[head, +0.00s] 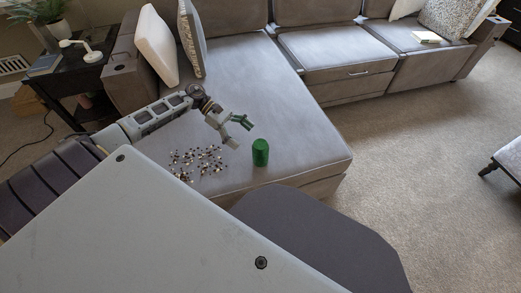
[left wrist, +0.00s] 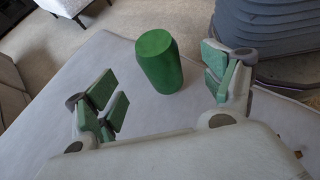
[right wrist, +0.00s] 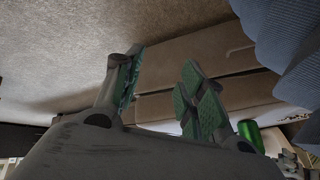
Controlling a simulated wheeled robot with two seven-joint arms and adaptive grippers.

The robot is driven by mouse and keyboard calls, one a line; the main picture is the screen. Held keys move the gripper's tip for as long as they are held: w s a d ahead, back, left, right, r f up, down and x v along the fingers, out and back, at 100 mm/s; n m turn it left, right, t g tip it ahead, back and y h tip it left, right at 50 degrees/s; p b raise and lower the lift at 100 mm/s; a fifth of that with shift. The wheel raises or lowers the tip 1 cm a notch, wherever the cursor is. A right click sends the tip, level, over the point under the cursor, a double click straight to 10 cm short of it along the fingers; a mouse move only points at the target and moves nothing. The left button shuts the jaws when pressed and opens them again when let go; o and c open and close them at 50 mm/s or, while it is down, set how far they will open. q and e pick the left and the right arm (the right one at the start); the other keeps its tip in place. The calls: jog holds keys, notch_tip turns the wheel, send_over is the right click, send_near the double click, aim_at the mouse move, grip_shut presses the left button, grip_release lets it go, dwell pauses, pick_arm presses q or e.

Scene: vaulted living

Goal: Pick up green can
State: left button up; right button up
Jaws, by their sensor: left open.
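The green can (head: 260,152) stands upright on the grey chaise part of the sofa, near its front edge. My left gripper (head: 238,132) is open and empty, just left of the can in the head view, fingers pointing towards it. In the left wrist view the can (left wrist: 158,65) shows beyond and between the spread fingers of the left gripper (left wrist: 163,88), touching neither. My right gripper (right wrist: 163,85) is open and empty in the right wrist view. The can (right wrist: 250,134) shows partly there, behind and right of its fingers. The right gripper is out of the head view.
A patch of small speckled pieces (head: 197,161) lies on the chaise left of the can. Cushions (head: 157,46) lean at the back left. A dark side table (head: 68,72) stands at far left. Open carpet (head: 420,150) lies to the right.

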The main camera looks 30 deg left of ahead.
aim_at(253, 143)
pick_arm(q)
jog(key=x, duration=0.4)
jog(key=shift+b, duration=0.35)
pick_arm(e)
notch_tip(253, 143, down, 2)
jog(key=shift+a+f, duration=0.1)
jog(key=shift+a, duration=0.05)
jog(key=shift+r, duration=0.2)
